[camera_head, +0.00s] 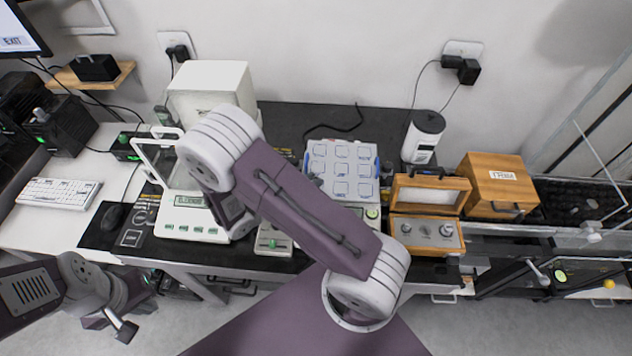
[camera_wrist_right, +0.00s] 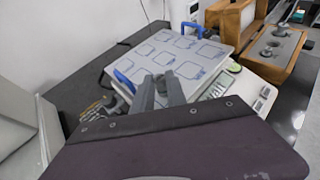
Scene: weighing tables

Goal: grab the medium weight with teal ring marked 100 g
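An open wooden weight box (camera_head: 428,232) stands at the right of the table, with silver knobbed weights in its front panel. Two of them are the left weight (camera_head: 406,228) and the right weight (camera_head: 446,230). No teal ring or 100 g marking is legible. The box also shows at the upper right of the right wrist view (camera_wrist_right: 268,62). My right gripper (camera_wrist_right: 164,84) is over the near edge of the white blue-marked panel, left of the box. Its fingertips are close together; a small grey shape between them is unclear. My left gripper (camera_head: 122,328) hangs low at the left, away from the table.
The white panel (camera_head: 342,165) with blue outlines lies left of the box. A balance with a glass draft shield (camera_head: 190,225) stands at the left. A closed wooden box marked TRIM (camera_head: 497,187) and a white cylinder (camera_head: 422,137) stand nearby. My right arm hides the table's middle.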

